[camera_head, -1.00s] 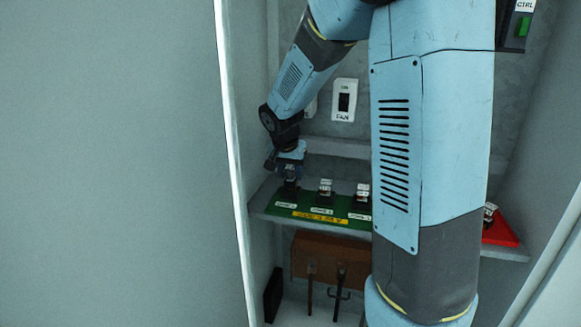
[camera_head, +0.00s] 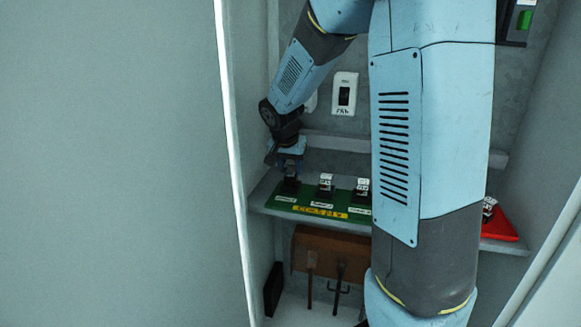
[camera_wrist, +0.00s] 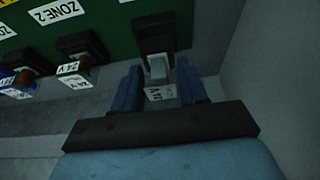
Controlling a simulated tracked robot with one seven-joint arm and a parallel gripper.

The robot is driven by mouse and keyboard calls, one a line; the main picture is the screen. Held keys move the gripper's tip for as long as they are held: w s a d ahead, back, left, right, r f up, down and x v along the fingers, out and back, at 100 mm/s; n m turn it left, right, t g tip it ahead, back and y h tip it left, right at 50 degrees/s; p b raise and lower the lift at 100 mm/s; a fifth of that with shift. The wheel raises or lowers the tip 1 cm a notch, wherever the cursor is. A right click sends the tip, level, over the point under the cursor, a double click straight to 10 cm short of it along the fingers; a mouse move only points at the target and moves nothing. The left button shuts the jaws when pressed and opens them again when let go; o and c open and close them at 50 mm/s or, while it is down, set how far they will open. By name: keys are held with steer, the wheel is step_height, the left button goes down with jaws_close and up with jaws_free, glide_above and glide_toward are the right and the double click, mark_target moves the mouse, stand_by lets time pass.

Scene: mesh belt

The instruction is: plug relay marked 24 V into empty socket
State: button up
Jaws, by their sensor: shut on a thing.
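My gripper (camera_head: 290,168) points down at the left end of the green socket board (camera_head: 318,207). In the wrist view its blue fingers (camera_wrist: 160,90) stand on either side of a relay (camera_wrist: 157,70), shut on it. The relay has a pale body and a white label that appears to read 24 V. A black socket (camera_wrist: 154,34) lies directly beyond the relay; I cannot tell whether the relay is seated in it. Two other sockets on the board hold relays (camera_head: 325,184) with white labels; they also show in the wrist view (camera_wrist: 80,72).
A red pad (camera_head: 500,229) with another relay (camera_head: 489,207) lies at the shelf's right, partly hidden by my arm. A FAN switch (camera_head: 344,95) is on the back wall. The cabinet wall stands close beside my gripper.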

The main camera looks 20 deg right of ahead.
steer(key=shift+f, duration=1.5)
stand_by(0.7)
steer(key=o, duration=1.2)
steer(key=shift+r, duration=0.1)
steer(key=v, duration=1.3)
steer(key=shift+s+r, duration=0.1)
steer(key=shift+r, duration=0.15)
